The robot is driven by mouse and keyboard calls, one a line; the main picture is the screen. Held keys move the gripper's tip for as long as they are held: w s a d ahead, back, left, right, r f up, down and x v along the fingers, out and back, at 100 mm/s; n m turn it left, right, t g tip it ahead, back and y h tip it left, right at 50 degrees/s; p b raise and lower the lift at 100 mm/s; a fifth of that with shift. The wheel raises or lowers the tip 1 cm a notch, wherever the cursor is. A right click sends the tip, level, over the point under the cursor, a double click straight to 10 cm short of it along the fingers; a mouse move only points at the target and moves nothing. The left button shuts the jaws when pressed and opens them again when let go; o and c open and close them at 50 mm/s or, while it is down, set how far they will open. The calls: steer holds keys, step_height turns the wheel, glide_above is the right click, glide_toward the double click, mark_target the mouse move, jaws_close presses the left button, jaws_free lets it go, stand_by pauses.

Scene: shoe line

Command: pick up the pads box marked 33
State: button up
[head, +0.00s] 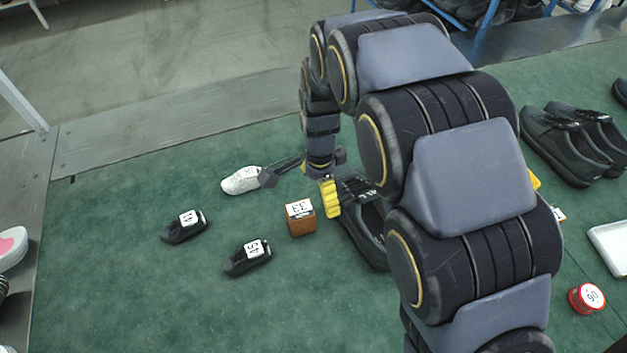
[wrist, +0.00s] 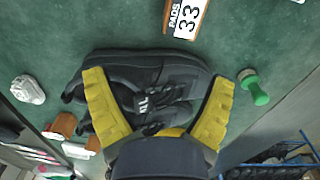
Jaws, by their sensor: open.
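The pads box marked 33 (head: 300,218) is a small brown box with a white label on top. It stands on the green mat, left of my gripper (head: 319,186) in the head view. In the wrist view the box, labelled "PADS 33" (wrist: 186,17), is at the top edge, partly cut off, beyond my fingertips. My gripper (wrist: 158,82) is open, its yellow fingers spread over a black shoe (wrist: 150,82). I cannot tell whether they touch the shoe. In the head view my arm partly hides this shoe (head: 366,235).
Two black items marked with numbers (head: 184,227) (head: 247,258) lie left of the box, and a white shoe form (head: 241,180) lies behind it. A green-topped item (wrist: 254,88) is beside the right finger. Black shoes (head: 568,143) stand at right. The mat's front left is clear.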

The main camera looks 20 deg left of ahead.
mark_target(300, 209)
steer(key=shift+m, duration=0.4)
steer(key=a+f, duration=0.3)
steer(key=a, duration=0.1)
steer(key=shift+s+f, duration=0.15)
steer(key=shift+f, duration=0.2)
step_height(300, 209, down, 8)
steer(key=shift+s+r, duration=0.15)
steer(key=shift+r, duration=0.05)
steer(key=c, duration=1.2)
